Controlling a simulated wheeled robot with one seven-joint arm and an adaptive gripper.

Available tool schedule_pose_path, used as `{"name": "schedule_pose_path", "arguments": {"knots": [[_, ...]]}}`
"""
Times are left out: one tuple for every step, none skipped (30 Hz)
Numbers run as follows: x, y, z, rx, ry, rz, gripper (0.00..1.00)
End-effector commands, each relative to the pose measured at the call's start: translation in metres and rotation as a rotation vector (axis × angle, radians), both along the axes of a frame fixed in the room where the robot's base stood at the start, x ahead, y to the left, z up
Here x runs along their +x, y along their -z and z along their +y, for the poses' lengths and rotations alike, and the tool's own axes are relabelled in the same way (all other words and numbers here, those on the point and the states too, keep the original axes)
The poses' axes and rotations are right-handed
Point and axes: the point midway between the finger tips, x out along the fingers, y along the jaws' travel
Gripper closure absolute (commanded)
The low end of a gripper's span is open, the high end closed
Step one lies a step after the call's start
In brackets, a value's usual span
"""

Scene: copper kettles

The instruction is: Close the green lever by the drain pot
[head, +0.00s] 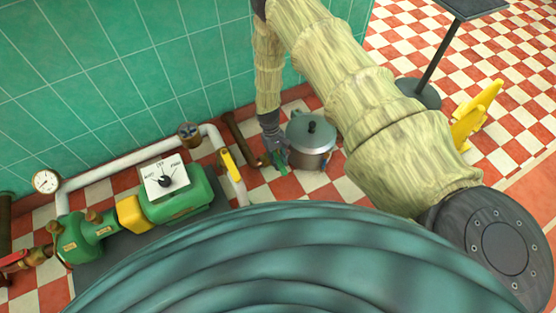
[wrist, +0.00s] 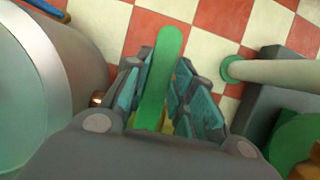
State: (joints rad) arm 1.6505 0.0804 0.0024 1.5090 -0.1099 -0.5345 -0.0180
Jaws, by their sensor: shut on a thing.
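The green lever (wrist: 159,77) lies between my gripper's (wrist: 160,88) two teal-padded fingers in the wrist view, pointing up the picture. My gripper is shut on it. In the head view my gripper (head: 278,158) reaches down beside the drain pot (head: 312,145), and only a bit of the green lever (head: 279,170) shows below the fingers. The pot is grey metal with a lid and a dark knob, on the floor just right of my gripper. The pot (wrist: 30,80) fills the left of the wrist view. The lever's base is hidden by the gripper.
A brown pipe (head: 240,138) and a white pipe with a yellow lever (head: 229,164) stand left of my gripper. A green pump (head: 175,200) with a dial box (head: 165,180) is further left. A yellow floor sign (head: 475,115) and a black stand (head: 419,94) are at right.

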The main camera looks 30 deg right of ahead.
Motion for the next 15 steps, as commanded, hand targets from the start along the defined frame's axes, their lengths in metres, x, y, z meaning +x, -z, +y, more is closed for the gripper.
{"name": "schedule_pose_path", "arguments": {"knots": [[0.0007, 0.0000, -0.0016, -0.001, -0.006, -0.002, 1.00], [0.0007, 0.0000, -0.0016, -0.001, -0.006, -0.002, 1.00], [0.0007, 0.0000, -0.0018, 0.000, -0.007, -0.002, 1.00], [0.0007, 0.0000, -0.0018, 0.000, -0.007, -0.002, 1.00], [0.0007, 0.0000, -0.0019, 0.000, -0.007, -0.002, 1.00], [0.0007, 0.0000, -0.0020, -0.001, -0.007, -0.002, 1.00], [0.0007, 0.0000, -0.0021, -0.001, -0.007, -0.002, 1.00], [0.0008, 0.0000, -0.0021, -0.001, -0.007, -0.002, 1.00], [0.0007, 0.0000, -0.0022, -0.001, -0.007, -0.002, 1.00], [0.0007, 0.0000, -0.0023, -0.002, -0.006, -0.002, 1.00], [0.0008, 0.0000, -0.0024, -0.002, -0.006, -0.002, 0.71], [0.0007, 0.0000, -0.0024, -0.002, -0.006, -0.002, 0.64], [0.0007, 0.0000, -0.0023, -0.001, -0.006, -0.002, 0.59], [0.0007, 0.0000, -0.0022, -0.001, -0.006, -0.002, 0.54], [0.0006, 0.0000, -0.0019, -0.001, -0.006, -0.002, 0.54]]}}
